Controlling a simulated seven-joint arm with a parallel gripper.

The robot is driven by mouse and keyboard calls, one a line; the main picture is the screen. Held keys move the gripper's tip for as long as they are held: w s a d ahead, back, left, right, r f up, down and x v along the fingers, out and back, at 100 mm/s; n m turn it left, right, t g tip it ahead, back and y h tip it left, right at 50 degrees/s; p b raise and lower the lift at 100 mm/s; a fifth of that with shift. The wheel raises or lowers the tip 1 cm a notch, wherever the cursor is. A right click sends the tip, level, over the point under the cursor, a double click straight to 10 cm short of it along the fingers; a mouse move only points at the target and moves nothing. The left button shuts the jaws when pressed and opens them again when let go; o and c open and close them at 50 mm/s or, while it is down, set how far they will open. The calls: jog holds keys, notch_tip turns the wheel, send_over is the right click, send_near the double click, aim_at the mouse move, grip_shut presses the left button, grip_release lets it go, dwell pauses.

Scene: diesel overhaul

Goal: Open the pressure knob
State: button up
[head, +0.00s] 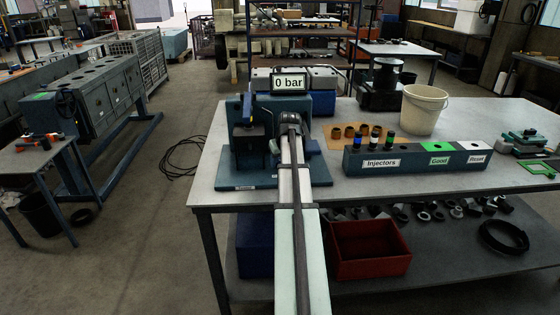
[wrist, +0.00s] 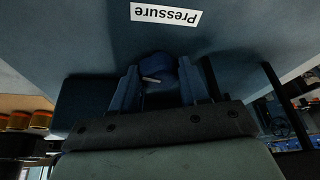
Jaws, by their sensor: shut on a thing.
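The pressure knob (wrist: 158,65) is a dark blue knob in the wrist view, just by the upside-down "Pressure" label (wrist: 166,15) on a blue-grey surface. My gripper (wrist: 158,80) has its two blue fingers on either side of the knob, shut on it. A small pale mark shows on the knob. In the head view the blue test stand (head: 245,150) stands at the left end of the table, with a display (head: 289,82) reading "0 bar" above it. My arm reaches to the stand there and hides the knob and the fingertips.
Right of the stand is a holder block (head: 400,161) labelled "Injectors", "Good" and "Reset", with several injectors in it. Several copper-coloured cups (head: 337,132) stand behind it. A white bucket (head: 423,110) is farther back. A red bin (head: 368,250) sits on the lower shelf.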

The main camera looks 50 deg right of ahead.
jog(key=o, duration=1)
jog(key=shift+o, duration=0.2)
jog(key=v, duration=1.4)
jog(key=shift+w, duration=0.15)
